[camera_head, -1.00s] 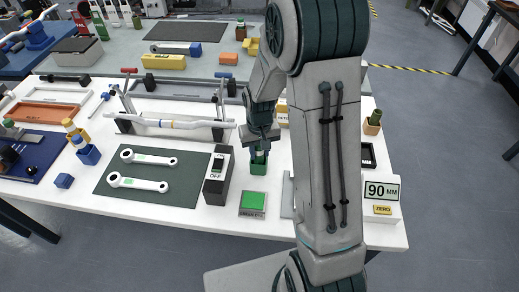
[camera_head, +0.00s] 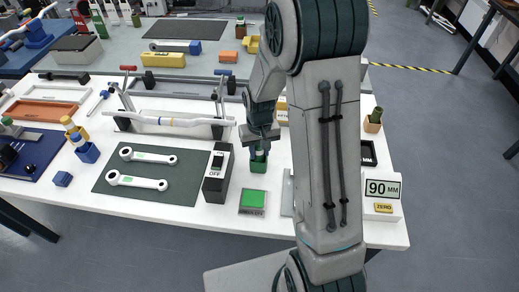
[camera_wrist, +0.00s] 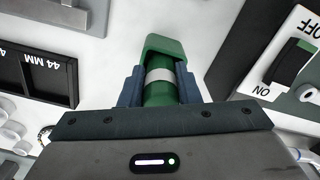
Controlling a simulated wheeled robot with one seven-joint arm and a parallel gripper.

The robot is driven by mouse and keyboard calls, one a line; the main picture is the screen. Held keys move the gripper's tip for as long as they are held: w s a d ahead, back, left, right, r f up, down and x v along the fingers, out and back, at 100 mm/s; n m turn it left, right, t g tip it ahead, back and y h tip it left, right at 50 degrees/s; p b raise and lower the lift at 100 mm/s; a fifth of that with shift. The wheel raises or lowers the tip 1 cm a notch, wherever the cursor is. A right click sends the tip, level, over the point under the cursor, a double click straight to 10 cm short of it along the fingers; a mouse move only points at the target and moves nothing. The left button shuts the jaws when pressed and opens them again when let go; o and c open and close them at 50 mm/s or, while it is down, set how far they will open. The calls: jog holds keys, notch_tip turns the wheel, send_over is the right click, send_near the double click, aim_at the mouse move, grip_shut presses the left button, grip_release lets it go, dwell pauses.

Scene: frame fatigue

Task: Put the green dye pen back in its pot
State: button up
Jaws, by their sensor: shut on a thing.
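The green dye pen (camera_wrist: 160,92), green with a pale band, is between the fingers of my gripper (camera_wrist: 160,88) in the wrist view. My gripper (camera_head: 259,150) is shut on it, pointing down over the green pot (camera_head: 258,167). In the wrist view the pot (camera_wrist: 166,46) shows just beyond the pen's end. The pen's lower end appears to be inside the pot, but its tip is hidden, so I cannot tell whether it touches the bottom. In the head view the pen is mostly hidden by the fingers.
A black and white ON/OFF switch box (camera_head: 217,175) stands left of the pot. A green button block (camera_head: 252,201) is in front. A blue pot with a yellow pen (camera_head: 87,152) stands further left beside a dark green mat with wrenches (camera_head: 190,187). A 90 MM display (camera_head: 382,190) is at right.

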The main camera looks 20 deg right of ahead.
jog(key=shift+f, duration=0.2)
jog(key=o, duration=1)
jog(key=shift+o, duration=0.2)
jog(key=shift+r, duration=0.1)
notch_tip(320, 180, up, 14)
jog(key=b, duration=0.1)
jog(key=s+r+t, duration=0.1)
jog(key=s+r, duration=0.1)
jog(key=s, duration=0.7)
jog(key=s+r+t, duration=0.2)
jog(key=s, duration=0.7)
jog(key=shift+s+r, duration=0.15)
jog(key=shift+r, duration=0.1)
